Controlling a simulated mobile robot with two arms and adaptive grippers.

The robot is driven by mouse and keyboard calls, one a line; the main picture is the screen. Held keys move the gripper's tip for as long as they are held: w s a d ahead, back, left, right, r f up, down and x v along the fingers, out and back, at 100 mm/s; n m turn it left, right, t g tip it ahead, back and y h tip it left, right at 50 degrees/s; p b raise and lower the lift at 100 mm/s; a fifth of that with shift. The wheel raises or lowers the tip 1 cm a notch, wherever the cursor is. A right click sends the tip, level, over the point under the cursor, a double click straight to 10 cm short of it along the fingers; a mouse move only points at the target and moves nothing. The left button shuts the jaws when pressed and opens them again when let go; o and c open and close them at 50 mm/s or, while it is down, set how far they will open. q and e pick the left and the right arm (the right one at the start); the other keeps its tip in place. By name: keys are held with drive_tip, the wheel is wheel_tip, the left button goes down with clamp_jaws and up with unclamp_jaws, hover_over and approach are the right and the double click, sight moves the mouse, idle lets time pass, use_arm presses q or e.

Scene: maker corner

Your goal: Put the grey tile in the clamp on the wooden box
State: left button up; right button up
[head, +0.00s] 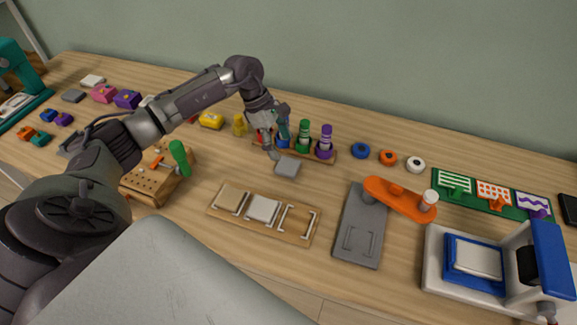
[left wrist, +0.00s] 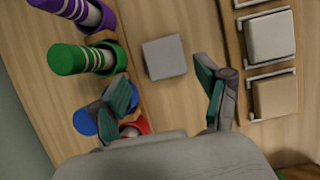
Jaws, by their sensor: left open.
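A square grey tile (head: 288,167) lies flat on the table in front of the marker rack; it also shows in the left wrist view (left wrist: 165,57). My left gripper (head: 278,148) is open and empty, just above and behind the tile. In the left wrist view its fingers (left wrist: 166,95) are spread wide, with the tile beyond them, apart from both. The wooden box (head: 143,188) stands at the left, partly hidden by my left arm. An orange clamp (head: 160,163) with a green handle (head: 179,157) is on it. My right gripper is not clearly in view.
A rack of coloured cylinders (head: 325,150) stands close behind the tile. A wooden tray (head: 226,219) with slots holding light tiles lies in front. A grey board (head: 357,255) with an orange lever (head: 395,197) and a blue-white machine (head: 435,265) stand right.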

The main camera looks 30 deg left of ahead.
sight(289, 165)
use_arm(q)
drive_tip(key=shift+d+f, duration=0.4)
drive_tip(key=shift+f, duration=0.4)
drive_tip(key=shift+d+f+p, duration=0.1)
drive_tip(key=shift+f+p, duration=0.2)
drive_tip(key=shift+f, duration=0.05)
drive_tip(key=p+x, duration=0.1)
drive_tip(key=x, duration=0.2)
drive_tip(key=shift+s+f, duration=0.15)
drive_tip(key=shift+f, duration=0.45)
drive_tip(key=c, duration=1)
use_arm(e)
drive_tip(key=shift+s+d+r, duration=0.5)
drive_tip(key=shift+s+r, duration=0.05)
drive_tip(key=shift+r, duration=0.2)
use_arm(q)
drive_tip(key=shift+r, duration=0.1)
